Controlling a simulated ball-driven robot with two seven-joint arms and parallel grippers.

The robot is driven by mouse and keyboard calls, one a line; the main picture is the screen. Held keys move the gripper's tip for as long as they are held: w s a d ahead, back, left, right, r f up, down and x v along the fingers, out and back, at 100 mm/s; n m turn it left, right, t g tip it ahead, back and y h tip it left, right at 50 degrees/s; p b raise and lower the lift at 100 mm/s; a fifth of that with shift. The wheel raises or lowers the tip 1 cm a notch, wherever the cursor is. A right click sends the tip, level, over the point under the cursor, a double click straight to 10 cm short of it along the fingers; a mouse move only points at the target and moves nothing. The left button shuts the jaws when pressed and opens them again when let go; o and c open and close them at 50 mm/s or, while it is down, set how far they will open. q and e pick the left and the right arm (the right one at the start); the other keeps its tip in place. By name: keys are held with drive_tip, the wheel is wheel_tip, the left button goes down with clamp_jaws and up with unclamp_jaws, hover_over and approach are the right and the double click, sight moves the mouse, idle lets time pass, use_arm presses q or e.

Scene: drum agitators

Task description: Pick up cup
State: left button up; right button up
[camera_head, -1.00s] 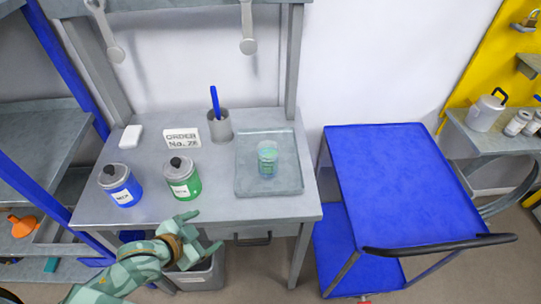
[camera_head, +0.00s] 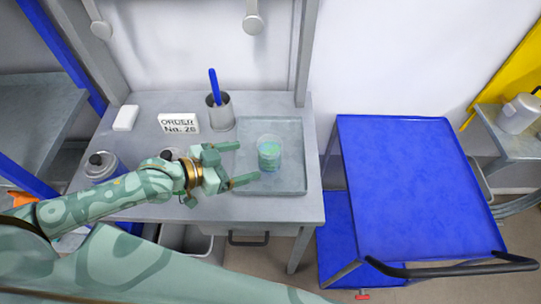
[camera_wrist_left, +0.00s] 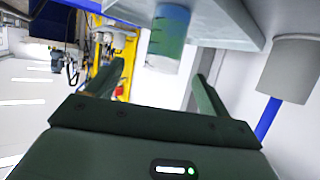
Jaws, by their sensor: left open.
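The cup (camera_head: 269,155) is a clear beaker with green contents. It stands upright on a grey tray (camera_head: 290,183) at the right of the workbench. My left gripper (camera_head: 238,163) is open and empty, just left of the cup, with its fingers pointing toward it. In the left wrist view the cup (camera_wrist_left: 168,38) shows ahead, between the two fingers and apart from them. My right gripper is not in view.
An order sign (camera_head: 179,123) and a white block (camera_head: 126,118) stand at the back left. A lidded can (camera_head: 100,165) is partly behind my left arm. A blue cart (camera_head: 405,180) stands to the right.

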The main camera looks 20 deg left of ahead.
sight(261, 156)
use_arm(q)
drive_tip(key=x, duration=0.3)
drive_tip(key=shift+w+d+f, duration=0.15)
drive_tip(key=shift+w+f, duration=0.05)
drive_tip(key=shift+w, duration=0.1)
drive_tip(key=shift+w+d+f+b, duration=0.15)
drive_tip(key=shift+w+d+b, duration=0.15)
drive_tip(key=shift+w+d, duration=0.05)
drive_tip(key=x, duration=0.3)
drive_tip(key=b+x, duration=0.1)
drive_tip(key=x, duration=0.1)
drive_tip(key=shift+w+a, duration=0.25)
drive_tip(key=shift+w, duration=0.05)
drive_tip(key=shift+s, duration=0.1)
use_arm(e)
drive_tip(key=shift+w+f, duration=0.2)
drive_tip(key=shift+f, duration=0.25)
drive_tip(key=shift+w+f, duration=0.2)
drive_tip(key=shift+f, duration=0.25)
use_arm(q)
drive_tip(key=c, duration=1.2)
drive_tip(key=shift+r, duration=0.25)
